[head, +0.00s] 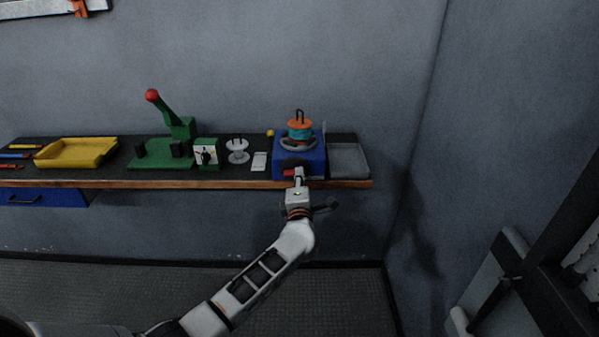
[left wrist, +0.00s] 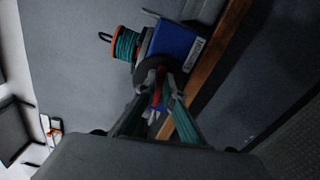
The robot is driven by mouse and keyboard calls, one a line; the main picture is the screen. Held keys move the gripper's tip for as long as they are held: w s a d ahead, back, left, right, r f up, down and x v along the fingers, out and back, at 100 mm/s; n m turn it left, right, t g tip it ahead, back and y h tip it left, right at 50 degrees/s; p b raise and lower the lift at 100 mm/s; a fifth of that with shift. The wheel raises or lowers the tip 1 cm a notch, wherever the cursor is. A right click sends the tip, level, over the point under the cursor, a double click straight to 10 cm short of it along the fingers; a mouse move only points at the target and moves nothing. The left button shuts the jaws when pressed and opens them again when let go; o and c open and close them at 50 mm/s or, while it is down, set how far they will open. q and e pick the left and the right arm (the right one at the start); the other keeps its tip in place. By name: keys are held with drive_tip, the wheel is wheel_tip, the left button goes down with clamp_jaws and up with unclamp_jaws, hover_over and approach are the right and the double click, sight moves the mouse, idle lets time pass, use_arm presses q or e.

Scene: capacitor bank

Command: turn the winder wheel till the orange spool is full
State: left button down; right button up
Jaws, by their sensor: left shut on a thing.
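The blue winder box (head: 312,160) stands on the shelf near its right end; it also shows in the left wrist view (left wrist: 178,45). The orange spool (head: 300,125) sits upright on it, wound with teal wire; its flange and windings show in the left wrist view (left wrist: 126,43). A dark grey wheel (left wrist: 148,70) shows beside the box, partly hidden by my fingers. My left gripper (head: 297,172) is at the box's front, its fingers (left wrist: 161,88) shut on the red handle (left wrist: 159,80). My right gripper is out of view.
A grey tray (head: 348,158) stands right of the winder. To the left are a white spool (head: 238,151), a white card (head: 259,161), a green press (head: 160,155) with a red knob, and a yellow tray (head: 75,152). The shelf's wooden front edge (head: 220,184) runs beneath.

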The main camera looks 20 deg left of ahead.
use_arm(q)
drive_tip(key=shift+f+m, duration=0.25)
drive_tip(key=shift+m, duration=0.45)
drive_tip(key=c, duration=2.2)
unclamp_jaws()
drive_tip(key=shift+o, duration=0.2)
drive_tip(key=shift+r, duration=0.1)
drive_tip(key=shift+s, duration=0.1)
drive_tip(key=v, duration=1.2)
